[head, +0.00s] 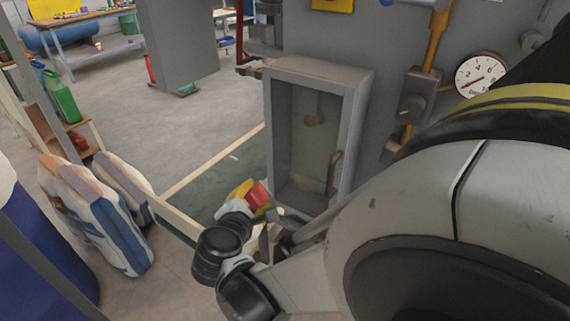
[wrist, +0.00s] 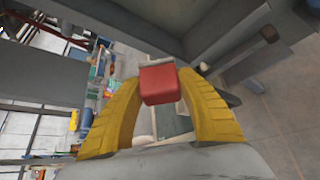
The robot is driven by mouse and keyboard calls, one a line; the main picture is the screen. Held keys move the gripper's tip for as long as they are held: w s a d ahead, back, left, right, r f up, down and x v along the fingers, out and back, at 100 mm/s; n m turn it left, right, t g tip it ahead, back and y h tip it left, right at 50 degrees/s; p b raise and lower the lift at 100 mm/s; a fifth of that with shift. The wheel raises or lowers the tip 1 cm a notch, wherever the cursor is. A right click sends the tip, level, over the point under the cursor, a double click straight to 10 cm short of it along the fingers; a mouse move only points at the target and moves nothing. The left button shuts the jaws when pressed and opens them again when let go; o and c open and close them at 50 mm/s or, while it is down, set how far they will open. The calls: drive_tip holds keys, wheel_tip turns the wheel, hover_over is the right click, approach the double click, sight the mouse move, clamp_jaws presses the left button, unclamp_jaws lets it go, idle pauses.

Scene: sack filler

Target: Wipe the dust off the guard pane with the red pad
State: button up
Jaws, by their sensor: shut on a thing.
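My gripper (wrist: 160,98) has yellow fingers and is shut on the red pad (wrist: 159,82), which sits between the fingertips in the wrist view. In the head view the red pad (head: 258,194) shows low, in front of and left of the cabinet's lower left edge. The guard pane (head: 308,135) is a dull, greenish-grey pane set in a grey metal frame. A brownish patch (head: 311,120) shows on it. The pad appears apart from the pane. My arm covers part of the area below and right of the pane.
A grey machine wall with a pressure gauge (head: 480,75) and a yellow pipe (head: 435,42) stands to the right. Filled sacks (head: 97,215) lean at the left. A handle (head: 333,173) stands at the frame's right side. A dark green floor mat (head: 222,178) lies left of the cabinet.

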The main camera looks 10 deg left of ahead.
drive_tip(key=shift+w+d, duration=0.35)
drive_tip(key=shift+w, duration=0.55)
drive_tip(key=shift+w+d, duration=0.3)
drive_tip(key=shift+w, duration=0.6)
drive_tip(key=shift+w+d, duration=0.35)
drive_tip(key=shift+w, duration=0.55)
drive_tip(key=shift+w+d, duration=0.35)
drive_tip(key=shift+w, duration=0.35)
drive_tip(key=shift+d, duration=0.1)
